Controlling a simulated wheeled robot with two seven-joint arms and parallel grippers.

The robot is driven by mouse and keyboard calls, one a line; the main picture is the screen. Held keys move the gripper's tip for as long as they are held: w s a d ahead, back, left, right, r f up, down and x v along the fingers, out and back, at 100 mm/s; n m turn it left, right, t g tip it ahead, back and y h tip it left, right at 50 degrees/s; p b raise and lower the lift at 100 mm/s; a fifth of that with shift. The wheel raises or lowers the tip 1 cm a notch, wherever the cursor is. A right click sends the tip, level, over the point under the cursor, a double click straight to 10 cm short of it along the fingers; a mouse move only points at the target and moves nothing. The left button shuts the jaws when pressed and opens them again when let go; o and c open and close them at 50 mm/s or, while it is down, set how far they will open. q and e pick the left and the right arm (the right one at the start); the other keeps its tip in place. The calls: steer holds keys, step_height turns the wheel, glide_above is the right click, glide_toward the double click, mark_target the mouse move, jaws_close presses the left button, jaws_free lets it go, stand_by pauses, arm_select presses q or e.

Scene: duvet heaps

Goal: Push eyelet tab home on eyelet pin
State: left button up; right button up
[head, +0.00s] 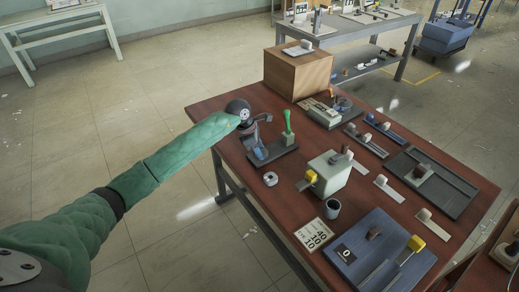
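My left arm reaches in from the left in a green quilted sleeve. Its dark gripper (260,133) is over the back left part of the table, at a dark-based fixture (277,154) with an upright green handle (287,121). The fingers are small and overlap the fixture; I cannot tell whether they touch it or hold anything. No eyelet tab or eyelet pin can be told for certain. A small pale ring-like piece (270,179) lies in front of the fixture. Another pale ring (346,253) is on a blue board (367,270). My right gripper is out of view.
The reddish-brown table (240,173) carries a pale box (329,174), a dark cup (332,208), a number card (314,234), a dark tray (454,194) and several small fixtures. A wooden box (297,73) stands at the back. Open floor lies left.

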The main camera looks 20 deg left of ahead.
arm_select(q)
steer(key=o, duration=0.5)
steer(key=shift+c, duration=0.2)
steer(key=b+v, duration=0.2)
steer(key=v, duration=0.5)
steer(key=shift+r, duration=0.35)
steer(key=shift+s+a, duration=0.15)
